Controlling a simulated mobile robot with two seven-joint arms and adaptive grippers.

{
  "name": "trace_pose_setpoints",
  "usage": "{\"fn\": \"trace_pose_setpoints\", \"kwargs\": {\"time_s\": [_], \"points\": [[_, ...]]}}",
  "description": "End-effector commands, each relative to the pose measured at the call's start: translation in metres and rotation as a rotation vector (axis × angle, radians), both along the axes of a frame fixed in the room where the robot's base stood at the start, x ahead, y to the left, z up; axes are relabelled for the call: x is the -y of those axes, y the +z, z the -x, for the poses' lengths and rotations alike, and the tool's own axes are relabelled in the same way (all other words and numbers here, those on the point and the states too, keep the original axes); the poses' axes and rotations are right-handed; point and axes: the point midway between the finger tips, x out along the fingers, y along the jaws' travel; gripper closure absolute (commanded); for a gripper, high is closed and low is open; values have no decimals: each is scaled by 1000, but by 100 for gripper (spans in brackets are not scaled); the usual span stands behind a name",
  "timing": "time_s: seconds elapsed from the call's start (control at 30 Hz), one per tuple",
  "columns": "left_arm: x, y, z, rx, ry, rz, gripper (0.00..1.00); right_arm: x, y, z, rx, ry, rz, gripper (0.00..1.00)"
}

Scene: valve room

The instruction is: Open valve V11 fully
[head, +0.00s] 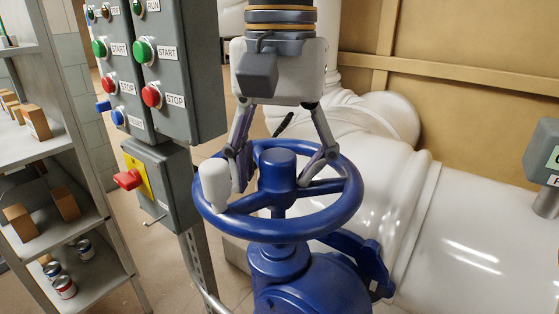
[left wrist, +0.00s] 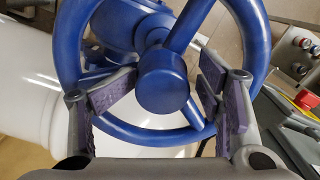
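A blue handwheel valve (head: 345,207) stands in front of me, with a round hub (head: 277,168) and spokes. No V11 tag can be read on it. My left gripper (head: 274,172) comes down from above, its two fingers spread wide on either side of the hub. In the left wrist view, the hub (left wrist: 162,80) lies between the purple finger pads, with gaps on both sides. The left gripper (left wrist: 165,97) is open, holding nothing. A pale upright cylinder (head: 215,186) stands at the wheel's left rim, beside the left finger. My right gripper is not in view.
Grey control boxes (head: 180,95) with green and red buttons and a red switch (head: 128,179) stand close on the left. A shelf (head: 75,240) with cans and boxes is farther left. Large white pipes (head: 470,235) fill the right and back.

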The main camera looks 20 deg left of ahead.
Motion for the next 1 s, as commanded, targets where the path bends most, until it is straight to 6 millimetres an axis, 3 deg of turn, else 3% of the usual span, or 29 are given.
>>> {"fn": "trace_pose_setpoints", "kwargs": {"time_s": [0.57,1.0], "points": [[-1,9,-1,18,-1,1,43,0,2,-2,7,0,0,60],[0,70,-1,20,0,2,43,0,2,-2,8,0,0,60]]}}
